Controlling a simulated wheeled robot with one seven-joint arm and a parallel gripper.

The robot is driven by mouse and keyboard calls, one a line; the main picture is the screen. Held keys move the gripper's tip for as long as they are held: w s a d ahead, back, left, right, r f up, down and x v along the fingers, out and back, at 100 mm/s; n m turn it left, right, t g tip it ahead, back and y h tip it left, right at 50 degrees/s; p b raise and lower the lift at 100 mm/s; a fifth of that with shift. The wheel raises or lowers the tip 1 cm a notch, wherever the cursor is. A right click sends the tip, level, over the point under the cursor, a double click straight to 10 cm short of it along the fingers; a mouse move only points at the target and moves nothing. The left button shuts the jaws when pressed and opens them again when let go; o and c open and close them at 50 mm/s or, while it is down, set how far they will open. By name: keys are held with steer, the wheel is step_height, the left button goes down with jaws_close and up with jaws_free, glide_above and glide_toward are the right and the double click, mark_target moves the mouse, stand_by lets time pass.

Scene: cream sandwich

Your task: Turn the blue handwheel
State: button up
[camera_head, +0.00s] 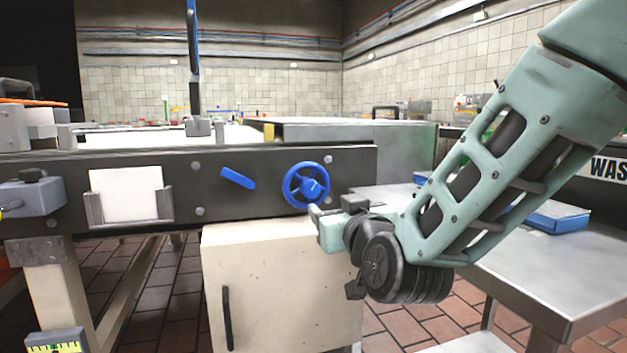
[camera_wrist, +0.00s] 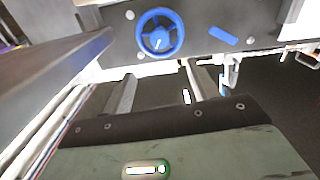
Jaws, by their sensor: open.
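The blue handwheel (camera_head: 312,187) is a spoked ring with a hub on the dark front panel of the machine. In the wrist view the handwheel (camera_wrist: 158,40) shows near the top, with the picture turned about upside down. My gripper (camera_head: 316,211) is just below and in front of the wheel's lower right rim in the head view. In the wrist view my gripper (camera_wrist: 160,80) points toward the wheel, its two fingers apart and nothing between them. The fingertips look clear of the rim, though the exact gap is hard to judge.
A blue lever (camera_head: 238,178) is on the same panel (camera_head: 225,212), left of the wheel. A white card (camera_head: 127,194) sits in a holder further left. A cream cabinet (camera_head: 280,285) stands below. A metal table (camera_head: 540,262) with a blue item (camera_head: 558,217) is at right.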

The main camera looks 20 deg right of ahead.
mark_target(312, 189)
steer(key=w+p, duration=0.5)
steer(key=w, duration=0.9)
steer(key=shift+s+f, duration=0.1)
steer(key=c, duration=1)
